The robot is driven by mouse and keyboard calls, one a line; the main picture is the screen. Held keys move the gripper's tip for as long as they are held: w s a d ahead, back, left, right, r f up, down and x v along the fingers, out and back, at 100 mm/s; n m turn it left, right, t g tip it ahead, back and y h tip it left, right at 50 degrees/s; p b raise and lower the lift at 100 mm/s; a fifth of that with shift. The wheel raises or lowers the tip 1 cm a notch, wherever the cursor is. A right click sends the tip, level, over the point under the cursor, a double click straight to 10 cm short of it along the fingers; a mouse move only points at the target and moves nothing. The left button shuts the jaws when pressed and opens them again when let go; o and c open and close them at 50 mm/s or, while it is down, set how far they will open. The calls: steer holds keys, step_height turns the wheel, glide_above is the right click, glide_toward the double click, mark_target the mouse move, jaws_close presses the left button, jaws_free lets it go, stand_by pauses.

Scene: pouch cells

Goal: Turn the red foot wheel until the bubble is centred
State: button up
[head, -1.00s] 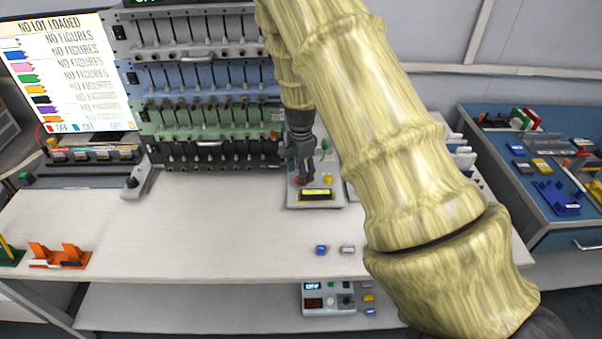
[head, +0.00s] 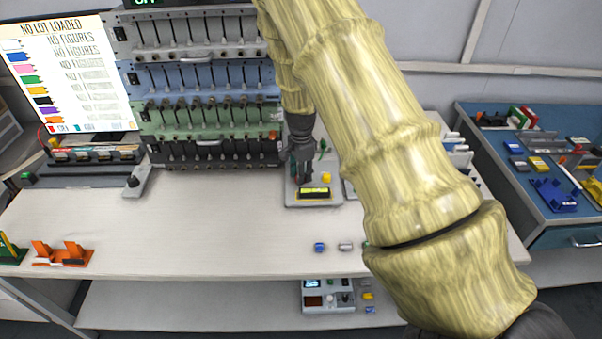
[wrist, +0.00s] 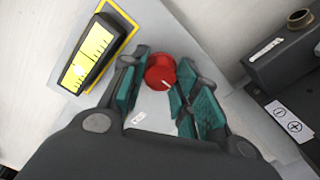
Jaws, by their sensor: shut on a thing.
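The red foot wheel (wrist: 160,72), a round knob with a pale line on its top, sits between the teal-padded fingers of my gripper (wrist: 158,84) in the wrist view. My gripper is shut on it. In the head view, my gripper (head: 297,172) is over the left part of the pale levelling plate (head: 328,201) and hides the red wheel. The yellow level vial (wrist: 92,54) lies left of the wheel in the wrist view, with dark graduation marks; it also shows in the head view (head: 314,193).
A yellow knob (head: 326,178) and a green one (head: 322,146) stand on or near the plate. Racks of cells (head: 207,112) rise behind. A dark terminal box (wrist: 291,49) is right of the plate in the wrist view. The bench front (head: 190,225) is mostly clear.

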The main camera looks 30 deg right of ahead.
steer(key=shift+n, duration=0.3)
steer(key=n+p, duration=0.1)
steer(key=n, duration=0.2)
steer(key=shift+n, duration=0.3)
steer(key=n, duration=0.5)
steer(key=shift+n+p, duration=0.3)
steer(key=shift+p, duration=0.05)
steer(key=n, duration=0.5)
steer(key=shift+p, duration=0.3)
steer(key=shift+f+n, duration=0.1)
steer(key=shift+n, duration=2.3)
steer(key=o, duration=1)
steer(key=shift+w, duration=0.1)
